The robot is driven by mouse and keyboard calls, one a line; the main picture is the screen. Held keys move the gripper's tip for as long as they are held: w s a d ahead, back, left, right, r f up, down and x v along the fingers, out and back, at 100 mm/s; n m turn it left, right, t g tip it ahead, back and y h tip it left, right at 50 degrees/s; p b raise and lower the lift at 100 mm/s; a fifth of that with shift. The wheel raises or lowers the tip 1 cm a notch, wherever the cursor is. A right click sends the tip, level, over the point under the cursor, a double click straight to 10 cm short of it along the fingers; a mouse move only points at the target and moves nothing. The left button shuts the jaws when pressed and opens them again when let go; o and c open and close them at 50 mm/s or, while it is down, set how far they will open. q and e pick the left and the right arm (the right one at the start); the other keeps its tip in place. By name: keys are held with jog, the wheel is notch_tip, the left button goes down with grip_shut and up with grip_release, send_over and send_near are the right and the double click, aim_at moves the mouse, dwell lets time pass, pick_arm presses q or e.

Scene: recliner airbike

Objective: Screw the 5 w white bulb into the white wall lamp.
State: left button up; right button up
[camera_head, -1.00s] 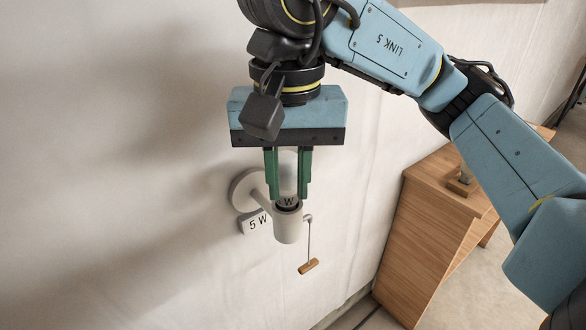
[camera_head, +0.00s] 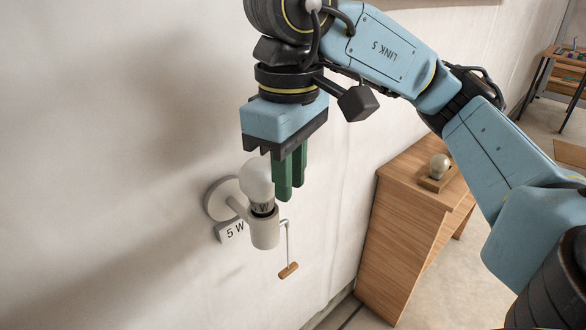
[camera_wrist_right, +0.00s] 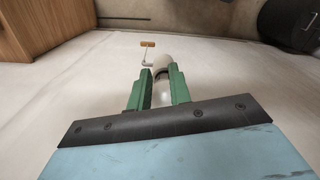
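The white bulb (camera_head: 257,180) stands upright in the cup of the white wall lamp (camera_head: 265,233), its grey base partly visible above the rim. A "W" mark shows on the base. My right gripper (camera_head: 291,193) points down, with its green fingers just right of the bulb in the head view. In the right wrist view, a gap shows between the fingertips (camera_wrist_right: 162,72), with the pale bulb and lamp in line behind it. The fingers look open and clear of the bulb; contact is hard to judge. My left gripper is not in view.
A "5 W" label (camera_head: 232,231) is by the lamp's wall mount. A pull cord with a wooden handle (camera_head: 288,270) hangs to the lamp's right. A wooden cabinet (camera_head: 400,215) stands at right, with another bulb (camera_head: 439,164) in a wooden holder (camera_head: 437,181) on top.

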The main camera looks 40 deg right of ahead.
pick_arm(q)
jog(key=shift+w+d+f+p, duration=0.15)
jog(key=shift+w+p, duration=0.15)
jog(key=shift+p, duration=0.15)
pick_arm(e)
jog(key=n, duration=0.2)
jog(key=w+d+n, duration=0.1)
jog(key=n, duration=0.3)
jog(key=shift+w+d+f, duration=0.2)
jog(key=shift+w+f, duration=0.05)
jog(key=shift+w, duration=0.1)
